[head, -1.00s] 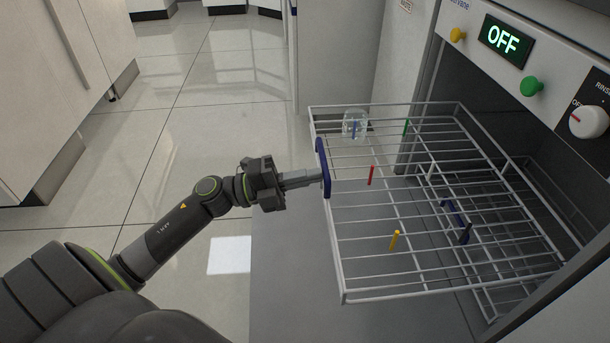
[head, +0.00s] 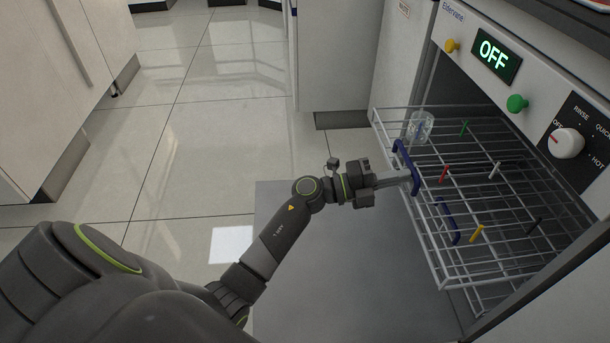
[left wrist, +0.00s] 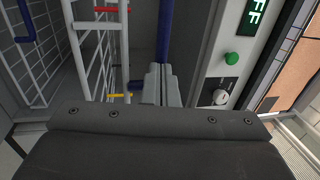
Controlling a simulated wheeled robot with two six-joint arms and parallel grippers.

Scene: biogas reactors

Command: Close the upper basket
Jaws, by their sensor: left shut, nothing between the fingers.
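The upper basket (head: 432,243) is a white wire rack, partly out of the washer's opening. A blue handle (head: 404,163) is on its front edge; it also shows in the left wrist view (left wrist: 165,32). My left gripper (head: 410,177) is shut and empty, its fingertips at the outer side of the blue handle, seemingly touching it. In the left wrist view the shut fingers (left wrist: 162,85) point at the handle. A clear glass (head: 419,127) stands in the basket's far corner, among coloured pegs. My right gripper is not in view.
A lower rack with its own blue handle (head: 447,221) sits beneath the upper basket. The washer panel has a display reading OFF (head: 493,55), a yellow button (head: 451,46), a green button (head: 517,103) and a white dial (head: 566,143). The floor at left is clear.

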